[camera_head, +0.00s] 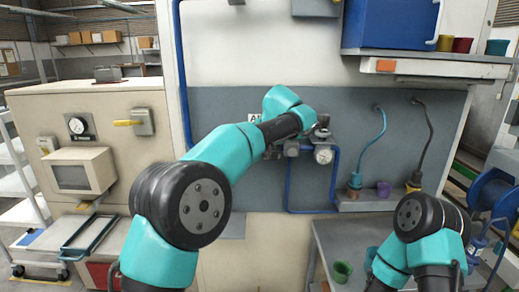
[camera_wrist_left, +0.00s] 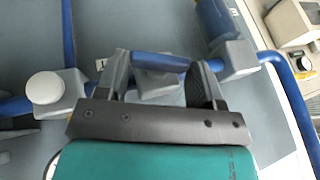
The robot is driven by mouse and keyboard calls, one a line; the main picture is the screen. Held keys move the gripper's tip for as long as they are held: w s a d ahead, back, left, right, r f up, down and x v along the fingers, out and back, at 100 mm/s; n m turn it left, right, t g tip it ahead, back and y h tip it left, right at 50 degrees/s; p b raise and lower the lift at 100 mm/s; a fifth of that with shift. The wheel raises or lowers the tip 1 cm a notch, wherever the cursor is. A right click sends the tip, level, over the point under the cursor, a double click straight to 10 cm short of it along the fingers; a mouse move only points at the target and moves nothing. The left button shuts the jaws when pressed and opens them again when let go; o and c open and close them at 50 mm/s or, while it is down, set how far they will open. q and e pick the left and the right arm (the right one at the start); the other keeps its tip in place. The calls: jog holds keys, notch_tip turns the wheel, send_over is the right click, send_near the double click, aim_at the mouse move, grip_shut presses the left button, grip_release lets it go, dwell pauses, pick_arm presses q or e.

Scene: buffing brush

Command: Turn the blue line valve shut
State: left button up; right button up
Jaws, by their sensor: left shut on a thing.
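The blue line (camera_wrist_left: 290,88) is a blue pipe with several light grey fittings on the grey panel. In the left wrist view, my left gripper (camera_wrist_left: 162,78) has one finger on each side of a grey valve part (camera_wrist_left: 157,84) on this line.
A white knob (camera_wrist_left: 46,88) is on a nearby fitting. A shelf with a blue box (camera_head: 392,24) overhangs at upper right. Hoses and cups stand on a ledge (camera_head: 365,205) to the right.

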pick_arm(q)
jog(key=shift+d+f+m+y, duration=0.1)
jog(key=shift+d+m+y, duration=0.05)
jog(key=shift+y, duration=0.6)
jog(key=shift+d+f+m+y, duration=0.1)
jog(key=shift+d+m+y, duration=0.05)
jog(key=shift+y, duration=0.6)
jog(key=o, duration=0.9)
jog(key=shift+r, duration=0.1)
